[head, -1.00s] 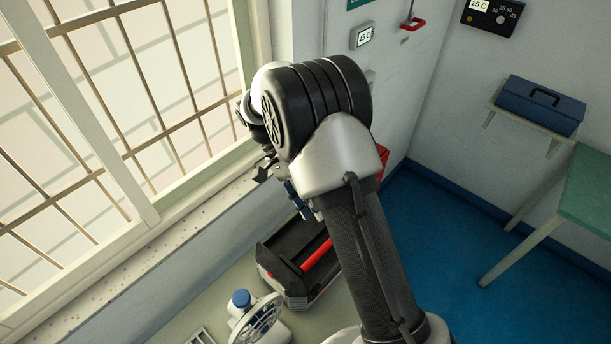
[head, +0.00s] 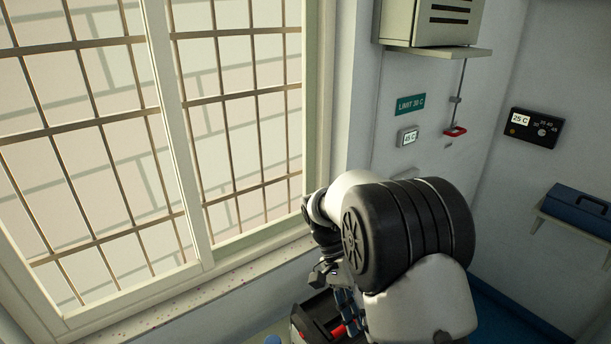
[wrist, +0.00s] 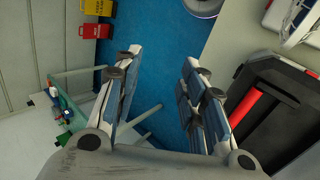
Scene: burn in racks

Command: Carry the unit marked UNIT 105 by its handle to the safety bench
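No unit marked UNIT 105 can be read in either view. A grey slotted box (head: 432,22) sits on a wall shelf at the top of the head view, with no marking legible. My gripper (wrist: 162,60) is open and empty in the wrist view, its two fingers apart over blue floor. In the head view my gripper (head: 328,274) is partly hidden by my arm, in front of the window sill. A pale green table (wrist: 72,84) shows at the left of the wrist view; I cannot tell if it is the safety bench.
A black toolbox with a red handle (wrist: 260,108) lies beside my gripper, with a fan (wrist: 297,22) above it in the picture. Yellow (wrist: 107,7) and red (wrist: 96,30) boxes stand near the wall. A blue toolbox (head: 578,210) sits on a shelf. A barred window (head: 100,140) fills the left.

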